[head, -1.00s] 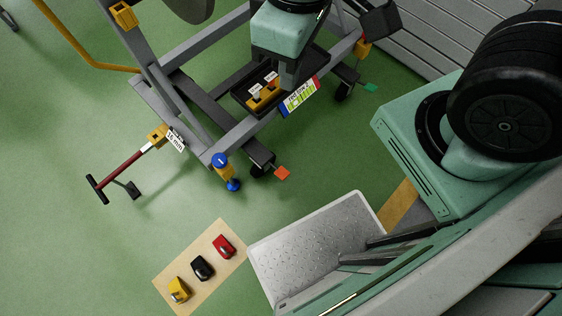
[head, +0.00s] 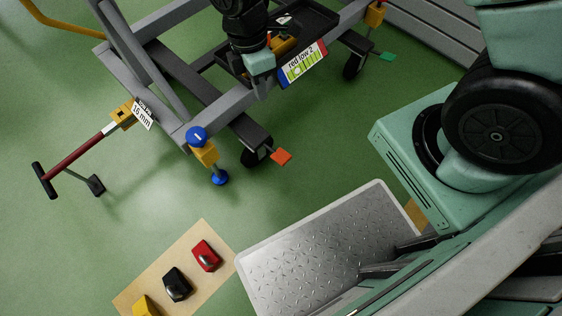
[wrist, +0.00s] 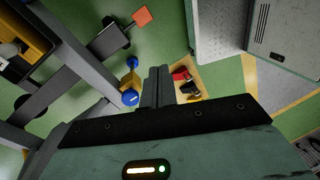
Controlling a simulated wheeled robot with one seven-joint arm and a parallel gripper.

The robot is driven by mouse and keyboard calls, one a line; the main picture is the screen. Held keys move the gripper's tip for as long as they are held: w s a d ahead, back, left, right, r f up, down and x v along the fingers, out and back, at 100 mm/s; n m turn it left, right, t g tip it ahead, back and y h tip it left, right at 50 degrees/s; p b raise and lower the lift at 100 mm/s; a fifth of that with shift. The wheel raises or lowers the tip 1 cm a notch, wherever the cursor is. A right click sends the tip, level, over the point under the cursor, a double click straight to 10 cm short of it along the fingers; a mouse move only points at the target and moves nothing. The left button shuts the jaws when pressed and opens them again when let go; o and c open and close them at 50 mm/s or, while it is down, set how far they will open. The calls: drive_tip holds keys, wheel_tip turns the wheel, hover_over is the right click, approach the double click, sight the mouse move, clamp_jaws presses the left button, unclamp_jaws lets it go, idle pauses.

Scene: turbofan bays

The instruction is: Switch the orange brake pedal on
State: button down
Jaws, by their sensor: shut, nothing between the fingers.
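The orange brake pedal (head: 281,156) is a small flat tab low on the frame of the grey wheeled stand. It sits beside a black caster (head: 256,150), at the end of a dark arm. In the wrist view the orange pedal (wrist: 142,16) shows at the top, beyond my fingers and apart from them. My gripper (wrist: 157,72) is shut and empty, its two dark fingers together. In the head view my teal wrist (head: 260,62) hangs over the stand's tray, up and left of the pedal; the fingertips cannot be made out there. Whether the pedal is up or down is hard to tell.
A green pedal (head: 387,57) sits by the farther caster. A blue-topped yellow jack (head: 197,136) and a red tow bar (head: 75,163) stand left of the orange pedal. A metal step (head: 320,250) and a board (head: 206,226) with three mice-like items lie nearer. Green floor lies between.

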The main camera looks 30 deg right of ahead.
sight(283, 156)
drive_tip(key=w+d+f+n+b, duration=0.1)
drive_tip(key=f+n+b, duration=0.1)
drive_tip(key=f, duration=0.7)
drive_tip(key=w+d+f+n+b, duration=0.1)
drive_tip(key=d+f+b, duration=0.1)
drive_tip(key=f+b, duration=0.3)
wheel_tip(283, 156, down, 5)
drive_tip(key=shift+w+d+r+n+g+h, duration=0.2)
drive_tip(key=shift+d+n+g+h, duration=0.1)
drive_tip(key=shift+n, duration=0.1)
drive_tip(key=b+x, duration=0.8)
drive_tip(key=x, duration=0.6)
drive_tip(key=shift+s, duration=0.1)
